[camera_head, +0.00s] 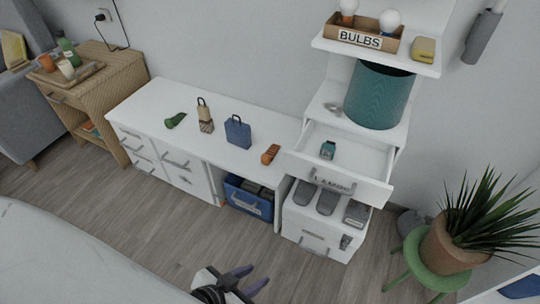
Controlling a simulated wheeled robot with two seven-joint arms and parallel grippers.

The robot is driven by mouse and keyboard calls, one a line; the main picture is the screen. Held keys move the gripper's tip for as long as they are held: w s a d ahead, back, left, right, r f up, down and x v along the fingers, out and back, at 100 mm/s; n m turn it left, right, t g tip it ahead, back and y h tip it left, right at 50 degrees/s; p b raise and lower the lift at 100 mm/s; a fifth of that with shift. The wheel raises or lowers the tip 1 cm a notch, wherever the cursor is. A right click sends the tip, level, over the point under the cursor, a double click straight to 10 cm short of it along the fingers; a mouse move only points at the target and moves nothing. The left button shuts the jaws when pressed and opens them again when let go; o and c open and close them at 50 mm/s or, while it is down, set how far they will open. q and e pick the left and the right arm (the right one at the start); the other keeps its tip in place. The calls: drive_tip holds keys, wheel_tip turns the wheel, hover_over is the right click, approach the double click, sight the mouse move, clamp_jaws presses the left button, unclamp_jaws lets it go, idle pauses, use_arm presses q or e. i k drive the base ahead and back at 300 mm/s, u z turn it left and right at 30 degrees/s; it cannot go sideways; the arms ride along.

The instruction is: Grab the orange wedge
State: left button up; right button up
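The orange wedge (270,154) lies on the right end of the white desk top (160,95), close to the open drawer. It is small, orange-brown with darker marks. My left gripper (250,278) shows at the bottom edge, over the floor and well in front of the desk. Its two purple-grey fingers are apart with nothing between them. It is far from the wedge. My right gripper is not in view.
A blue bag (238,132), a tan padlock-like object (205,117) and a green item (175,121) stand left of the wedge. An open drawer (345,158) juts out at right. A potted plant (455,245) stands on a green stool. The floor in front is clear.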

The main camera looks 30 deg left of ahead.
sight(267, 158)
drive_tip(key=u, duration=0.25)
drive_tip(key=k, duration=0.35)
drive_tip(key=u, duration=2.1)
drive_tip(key=i, duration=1.4)
drive_tip(key=z, duration=1)
drive_tip(key=i, duration=0.8)
drive_tip(key=z, duration=0.9)
